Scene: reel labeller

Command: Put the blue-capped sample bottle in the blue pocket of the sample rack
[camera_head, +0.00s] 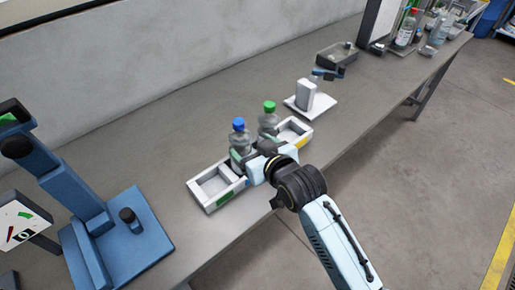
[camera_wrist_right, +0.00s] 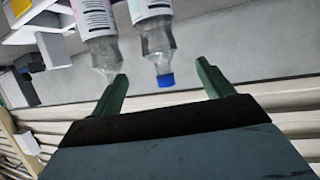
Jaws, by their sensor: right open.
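The blue-capped sample bottle (camera_head: 239,141) stands upright at the middle of the white sample rack (camera_head: 205,203). I cannot tell whether it is in a pocket or behind the rack. A green-capped bottle (camera_head: 269,119) stands to its right. My right gripper (camera_head: 252,156) is close to the blue-capped bottle, its fingertips partly hidden in the head view. In the right wrist view, the open green fingers (camera_wrist_right: 161,85) have the blue cap (camera_wrist_right: 166,80) showing between them. A blue mark (camera_head: 247,181) on the rack front is partly covered by my gripper. My left gripper is out of view.
The rack's left pocket (camera_head: 213,184), with a green mark, looks empty. A blue stand (camera_head: 120,230) is at the front left. A white device (camera_head: 308,98) stands behind the rack on the right. More bottles (camera_head: 405,30) are at the far end. Bare bench lies left of the rack.

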